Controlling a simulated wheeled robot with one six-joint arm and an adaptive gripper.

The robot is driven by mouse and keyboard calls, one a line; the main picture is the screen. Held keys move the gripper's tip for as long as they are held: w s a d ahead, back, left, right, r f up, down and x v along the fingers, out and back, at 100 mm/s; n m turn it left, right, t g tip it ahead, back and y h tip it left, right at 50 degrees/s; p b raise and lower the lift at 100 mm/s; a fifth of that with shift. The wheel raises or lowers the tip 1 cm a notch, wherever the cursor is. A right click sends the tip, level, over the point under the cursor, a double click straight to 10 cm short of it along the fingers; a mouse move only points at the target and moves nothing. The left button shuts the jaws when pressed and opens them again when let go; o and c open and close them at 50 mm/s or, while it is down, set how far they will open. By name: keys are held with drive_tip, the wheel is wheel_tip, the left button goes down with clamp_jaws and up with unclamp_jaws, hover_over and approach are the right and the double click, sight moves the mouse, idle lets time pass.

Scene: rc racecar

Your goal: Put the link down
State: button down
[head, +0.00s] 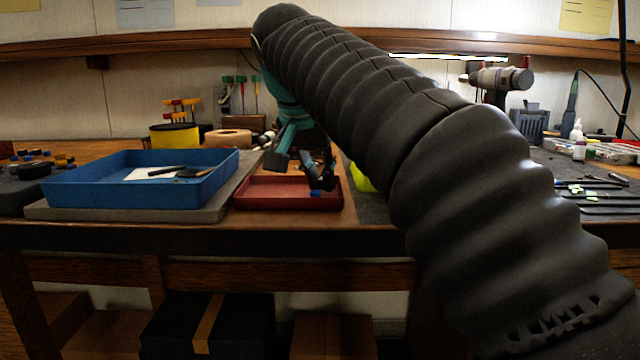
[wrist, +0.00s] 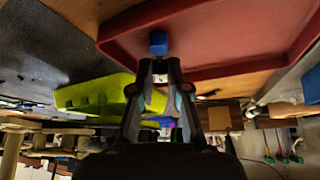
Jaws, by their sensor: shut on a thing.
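My gripper (head: 320,180) hangs low over the red tray (head: 249,197) in the head view. In the wrist view the fingertips of my gripper (wrist: 160,72) are close together on a small piece. It has a blue end (wrist: 158,42) beyond the tips and a pale part between them; I take it to be the link. The blue end also shows below the fingers in the head view (head: 316,193), against the red tray's inside. I cannot tell whether it touches the tray floor. The fingers hide part of the piece.
A blue tray (head: 120,195) with dark tools and a white paper stands on a grey mat to the left. A yellow-green object (wrist: 95,95) lies right of the red tray in the head view, mostly behind my arm. Tools and a bottle (head: 578,142) are at the right.

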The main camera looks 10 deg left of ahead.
drive_tip(key=shift+f, duration=0.15)
drive_tip(key=c, duration=1.4)
unclamp_jaws()
drive_tip(key=shift+r, duration=0.3)
drive_tip(key=p+v, duration=0.4)
drive_tip(key=v, duration=0.7)
drive_tip(key=shift+s+r+p, duration=0.2)
drive_tip(key=shift+r+p, duration=0.1)
drive_tip(key=shift+r, duration=0.05)
